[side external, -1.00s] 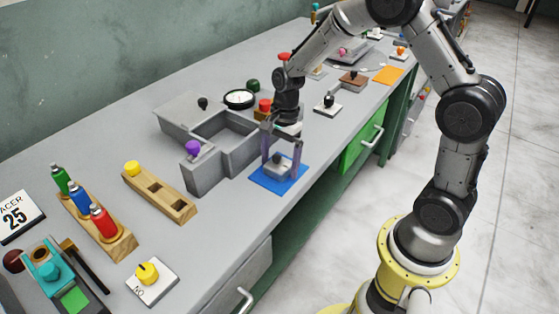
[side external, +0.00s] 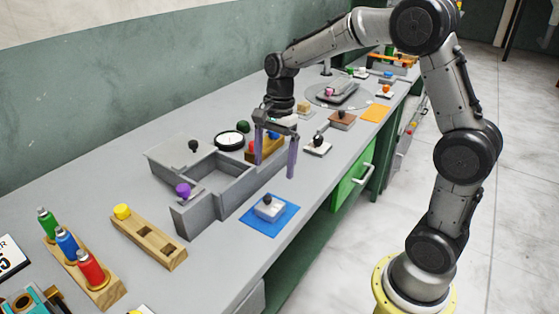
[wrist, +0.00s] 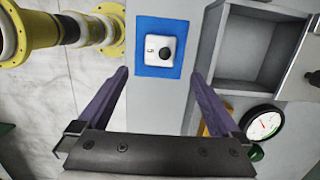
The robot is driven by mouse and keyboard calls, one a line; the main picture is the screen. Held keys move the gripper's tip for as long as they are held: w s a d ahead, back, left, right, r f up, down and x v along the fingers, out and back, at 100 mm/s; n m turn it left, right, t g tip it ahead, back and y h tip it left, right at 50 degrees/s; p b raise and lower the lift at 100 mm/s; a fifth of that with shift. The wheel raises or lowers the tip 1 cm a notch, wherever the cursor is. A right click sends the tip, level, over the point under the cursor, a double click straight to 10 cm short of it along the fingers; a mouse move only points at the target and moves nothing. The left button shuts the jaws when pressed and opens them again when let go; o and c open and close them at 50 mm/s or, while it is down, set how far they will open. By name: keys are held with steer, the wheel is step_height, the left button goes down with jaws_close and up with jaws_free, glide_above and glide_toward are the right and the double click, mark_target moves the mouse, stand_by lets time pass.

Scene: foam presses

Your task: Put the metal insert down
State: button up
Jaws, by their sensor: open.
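The metal insert (side external: 268,208), a small pale block with a dark round knob, rests on the blue mat (side external: 281,222) near the bench's front edge. In the wrist view the insert (wrist: 160,49) sits near the middle of the blue mat (wrist: 143,71). My gripper (side external: 274,170) is open and empty, raised above the bench behind the mat and apart from the insert. Its two purple fingers also show in the wrist view (wrist: 160,78), spread wide with nothing between them.
A grey open box (side external: 232,185) with a purple knob (side external: 183,189) stands left of the mat. A round gauge (side external: 230,139) lies behind it. A wooden block with a yellow knob (side external: 122,211) is further left. A white plate with a black knob (side external: 318,146) is to the right.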

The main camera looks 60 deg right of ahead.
steer(key=s+a+r+n+t+h, duration=0.1)
steer(key=s+a+r+n+t, duration=0.1)
steer(key=s+n, duration=0.7)
steer(key=s+a+r+n+t, duration=0.2)
steer(key=s+r+n, duration=0.3)
steer(key=s+n, duration=0.4)
steer(key=s+t, duration=0.1)
steer(key=s, duration=0.2)
steer(key=shift+s+t+h, duration=0.2)
steer(key=shift+t+h, duration=0.1)
steer(key=shift+h, duration=0.1)
